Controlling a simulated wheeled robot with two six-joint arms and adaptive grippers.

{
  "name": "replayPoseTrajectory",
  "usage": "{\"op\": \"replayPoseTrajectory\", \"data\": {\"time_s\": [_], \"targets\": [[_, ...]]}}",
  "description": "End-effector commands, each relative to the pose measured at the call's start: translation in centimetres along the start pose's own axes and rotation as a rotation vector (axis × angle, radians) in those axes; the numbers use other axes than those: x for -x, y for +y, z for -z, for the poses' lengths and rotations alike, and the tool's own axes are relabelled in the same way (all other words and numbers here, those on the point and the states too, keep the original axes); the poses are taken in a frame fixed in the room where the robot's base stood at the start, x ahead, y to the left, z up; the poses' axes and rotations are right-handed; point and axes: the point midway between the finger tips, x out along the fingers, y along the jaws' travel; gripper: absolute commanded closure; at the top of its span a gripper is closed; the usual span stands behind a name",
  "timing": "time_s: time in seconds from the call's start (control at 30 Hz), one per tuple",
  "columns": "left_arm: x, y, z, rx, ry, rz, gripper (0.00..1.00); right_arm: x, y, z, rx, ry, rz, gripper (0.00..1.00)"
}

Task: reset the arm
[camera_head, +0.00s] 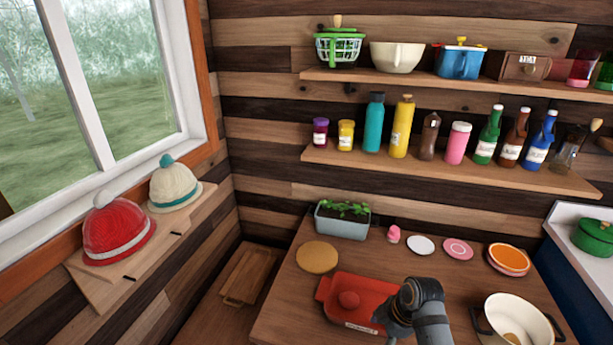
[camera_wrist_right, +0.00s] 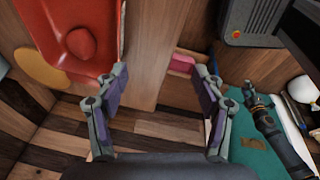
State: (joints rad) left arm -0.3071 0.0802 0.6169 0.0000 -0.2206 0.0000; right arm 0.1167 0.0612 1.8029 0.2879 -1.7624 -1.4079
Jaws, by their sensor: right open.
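My right arm comes up from the bottom edge of the head view, with its gripper (camera_head: 393,322) at the right end of a red tray (camera_head: 330,292). In the right wrist view the two fingers of this gripper (camera_wrist_right: 160,82) are wide apart with nothing between them. The red tray (camera_wrist_right: 45,35) lies beyond the left finger there. I cannot tell whether the gripper touches the tray. My left gripper does not show in the head view.
A round board (camera_head: 317,257), a planter (camera_head: 342,222), plates (camera_head: 458,249) and a cream pot (camera_head: 516,322) share the wooden table (camera_head: 290,295). Shelves of bottles and bowls hang behind. Two knit hats (camera_head: 118,228) sit on the left ledge. An open compartment (camera_wrist_right: 182,92) shows below.

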Motion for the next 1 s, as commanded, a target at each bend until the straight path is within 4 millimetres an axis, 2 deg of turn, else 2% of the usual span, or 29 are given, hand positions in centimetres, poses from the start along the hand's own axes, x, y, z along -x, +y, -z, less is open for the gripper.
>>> {"op": "replayPoseTrajectory", "data": {"time_s": [0.03, 0.1, 0.2, 0.37, 0.63, 1.0], "targets": [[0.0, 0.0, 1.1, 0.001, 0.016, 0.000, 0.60, -0.1, -0.6, -0.3, -0.041, -0.010, -0.005, 0.31], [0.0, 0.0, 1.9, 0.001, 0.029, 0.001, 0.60, -0.1, -1.4, -0.8, -0.111, -0.024, -0.017, 0.31], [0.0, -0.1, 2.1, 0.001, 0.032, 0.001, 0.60, -0.2, -2.8, -1.5, -0.224, -0.047, -0.036, 0.31], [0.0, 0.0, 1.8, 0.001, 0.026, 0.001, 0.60, 0.2, -5.3, -2.7, -0.438, -0.081, -0.082, 0.31], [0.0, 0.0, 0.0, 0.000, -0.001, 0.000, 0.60, 1.7, -9.7, -4.5, -0.809, -0.117, -0.183, 0.31], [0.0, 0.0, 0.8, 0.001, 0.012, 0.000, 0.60, 5.3, -14.7, -5.8, -1.269, -0.101, -0.334, 0.31]]}}
